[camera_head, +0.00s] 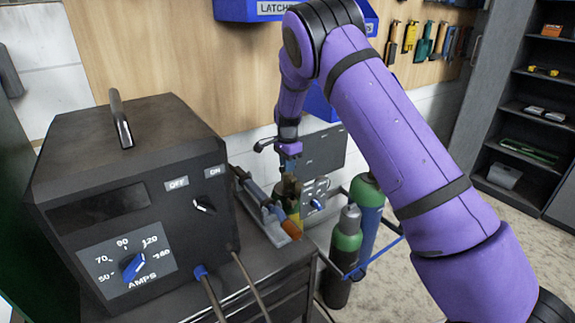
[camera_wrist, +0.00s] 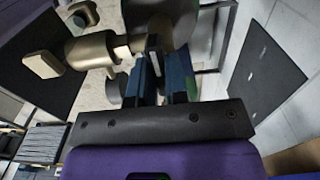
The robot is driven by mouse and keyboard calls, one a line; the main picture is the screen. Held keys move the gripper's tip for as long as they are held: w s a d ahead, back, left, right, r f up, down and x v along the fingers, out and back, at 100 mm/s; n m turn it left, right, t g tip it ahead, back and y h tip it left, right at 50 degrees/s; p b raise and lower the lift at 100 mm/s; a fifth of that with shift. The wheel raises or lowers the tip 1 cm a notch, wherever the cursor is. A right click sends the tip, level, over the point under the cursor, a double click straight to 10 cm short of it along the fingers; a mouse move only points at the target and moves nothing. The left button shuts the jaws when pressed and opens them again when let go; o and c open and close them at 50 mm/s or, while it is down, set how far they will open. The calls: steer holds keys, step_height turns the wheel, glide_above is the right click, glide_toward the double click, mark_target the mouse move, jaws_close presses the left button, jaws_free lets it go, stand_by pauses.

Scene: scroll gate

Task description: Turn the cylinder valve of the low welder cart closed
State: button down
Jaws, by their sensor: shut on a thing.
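My gripper (camera_head: 290,163) points down beside a brass cylinder valve (camera_head: 289,188) in the head view, behind the near cart's top. In the wrist view my gripper (camera_wrist: 160,85) has its two dark blue fingers shut on a thin grey piece beside the brass valve (camera_wrist: 90,50), which appears to be the valve's handle. The fingers hide much of this piece. A yellow-green cylinder top (camera_head: 294,212) shows under the valve in the head view. The low welder's panel with a blue knob (camera_head: 317,204) is just right of it. The angle of the valve handle cannot be read clearly.
A large dark welder (camera_head: 130,200) with an AMPS dial stands on the near cart (camera_head: 285,268). A torch with an orange end (camera_head: 289,226) lies on that cart. Green-topped cylinders (camera_head: 347,235) in a blue frame stand to the right. Shelves (camera_head: 520,120) stand at the far right.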

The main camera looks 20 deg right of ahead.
stand_by(0.4)
steer(key=c, duration=1.1)
jaws_free()
steer(key=shift+r, duration=0.1)
step_height(320, 180, up, 11)
steer(key=shift+f, duration=0.2)
steer(key=shift+r, duration=0.1)
